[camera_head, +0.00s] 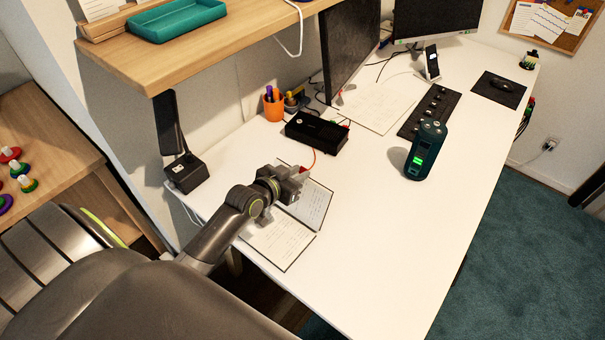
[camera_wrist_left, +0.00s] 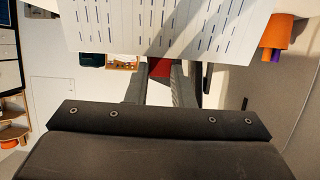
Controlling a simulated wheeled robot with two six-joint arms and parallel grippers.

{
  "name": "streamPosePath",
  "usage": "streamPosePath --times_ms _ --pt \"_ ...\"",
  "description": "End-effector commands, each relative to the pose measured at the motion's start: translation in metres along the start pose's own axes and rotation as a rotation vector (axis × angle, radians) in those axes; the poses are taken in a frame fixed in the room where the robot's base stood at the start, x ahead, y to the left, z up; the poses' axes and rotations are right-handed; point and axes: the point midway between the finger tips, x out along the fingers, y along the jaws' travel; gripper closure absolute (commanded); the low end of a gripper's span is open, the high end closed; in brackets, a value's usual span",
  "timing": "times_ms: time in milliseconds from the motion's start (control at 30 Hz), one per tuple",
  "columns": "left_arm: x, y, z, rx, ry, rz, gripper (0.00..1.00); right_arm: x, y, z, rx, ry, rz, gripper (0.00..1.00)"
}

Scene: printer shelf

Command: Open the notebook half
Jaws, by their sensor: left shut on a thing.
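The notebook (camera_head: 279,246) lies near the left edge of the white desk, spread open, with a lined page on each side. The page farther from me (camera_head: 316,205) is partly hidden by my gripper. My left gripper (camera_head: 301,172) is above the notebook, at its far page. In the left wrist view, a lined page (camera_wrist_left: 160,28) fills the top, and the fingers (camera_wrist_left: 160,80) reach its edge. A small red piece (camera_wrist_left: 160,67) shows between the fingers; it looks like part of the notebook. The jaws are shut on it. My right gripper is out of view.
A black box (camera_head: 316,134) and an orange pen cup (camera_head: 273,106) stand behind the notebook. A black stand (camera_head: 185,172) is at the left. A dark green speaker-like cylinder (camera_head: 426,150) stands to the right. The desk's front middle is clear. A wooden shelf (camera_head: 150,62) hangs above.

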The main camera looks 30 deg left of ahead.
Motion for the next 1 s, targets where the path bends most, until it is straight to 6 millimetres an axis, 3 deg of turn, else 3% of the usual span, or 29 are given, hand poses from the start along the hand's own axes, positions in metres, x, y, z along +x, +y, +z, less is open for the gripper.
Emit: streamPosePath --times_ms 667,700,833,1000 --pt "-0.0089 -0.0003 0.0013 0.001 0.057 0.000 1.00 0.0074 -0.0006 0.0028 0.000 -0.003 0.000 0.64" --pt "-0.0089 -0.0003 0.0013 0.001 0.056 0.000 0.73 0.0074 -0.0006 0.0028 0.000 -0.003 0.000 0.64" --pt "-0.0088 -0.0002 0.0014 0.001 0.056 0.000 0.56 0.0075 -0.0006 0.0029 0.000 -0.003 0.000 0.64" --pt "-0.0087 -0.0002 0.0016 0.000 0.055 0.000 0.56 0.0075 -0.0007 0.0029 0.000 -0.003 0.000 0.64"
